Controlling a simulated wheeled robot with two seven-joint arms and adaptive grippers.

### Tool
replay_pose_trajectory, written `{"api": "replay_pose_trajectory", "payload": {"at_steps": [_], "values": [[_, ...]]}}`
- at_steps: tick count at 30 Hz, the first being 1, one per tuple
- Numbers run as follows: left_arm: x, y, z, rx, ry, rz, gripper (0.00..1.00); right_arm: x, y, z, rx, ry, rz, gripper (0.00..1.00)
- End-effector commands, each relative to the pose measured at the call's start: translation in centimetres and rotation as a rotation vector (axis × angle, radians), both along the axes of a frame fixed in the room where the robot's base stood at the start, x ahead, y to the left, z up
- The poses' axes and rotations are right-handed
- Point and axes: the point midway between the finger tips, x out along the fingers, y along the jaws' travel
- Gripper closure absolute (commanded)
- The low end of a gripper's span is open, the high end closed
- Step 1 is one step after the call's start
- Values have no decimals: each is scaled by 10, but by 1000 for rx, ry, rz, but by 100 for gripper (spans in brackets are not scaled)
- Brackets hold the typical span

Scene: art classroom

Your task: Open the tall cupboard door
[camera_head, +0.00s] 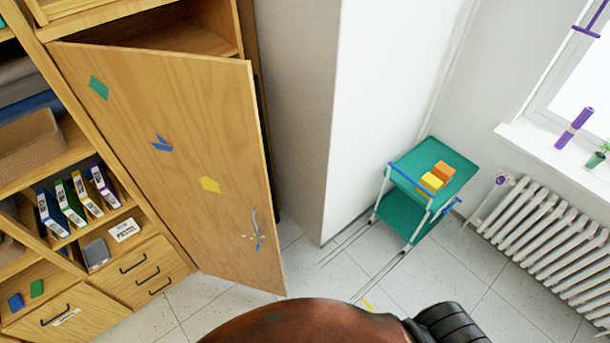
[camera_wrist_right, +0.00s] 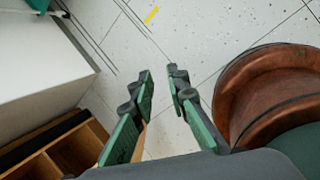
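The tall cupboard door (camera_head: 165,150) is a light wooden panel with green, blue and yellow stickers, in the head view. It stands ajar, its right edge swung out from the cupboard (camera_head: 180,30), and the dark inside shows above its top edge. A curved metal handle (camera_head: 256,222) sits low near that free edge. My right gripper (camera_wrist_right: 160,72) is in the right wrist view only. Its two dark fingers with green pads are apart, with floor visible between the tips. A small tan strip shows beside the left finger; I cannot tell whether it touches. My left gripper is not visible.
Open shelves (camera_head: 75,155) with binders and drawers stand left of the door. A white wall block (camera_head: 370,100) is on its right. A green trolley (camera_head: 405,215) with yellow and orange blocks and a radiator (camera_head: 555,240) stand further right. Tiled floor (camera_head: 330,275) is clear between door and trolley.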

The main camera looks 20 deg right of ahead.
Motion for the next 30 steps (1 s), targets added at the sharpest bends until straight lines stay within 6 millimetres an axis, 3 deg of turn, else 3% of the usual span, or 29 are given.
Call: {"api": "replay_pose_trajectory", "payload": {"at_steps": [7, 10, 19, 20, 21, 24, 30], "values": [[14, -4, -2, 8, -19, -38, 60, -10, -19, -7, 11, 5, -32, 85], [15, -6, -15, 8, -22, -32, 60, -16, -21, -23, 35, 7, -79, 85], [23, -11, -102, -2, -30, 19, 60, -63, -7, -137, 234, 3, -493, 85], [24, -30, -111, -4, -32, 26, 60, -68, -5, -148, 255, 1, -542, 85], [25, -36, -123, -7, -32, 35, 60, -75, -1, -163, 282, 0, -609, 85], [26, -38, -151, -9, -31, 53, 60, -92, 7, -198, 344, -9, -771, 85], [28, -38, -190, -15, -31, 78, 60, -116, 22, -247, 431, -27, -1026, 85]]}}
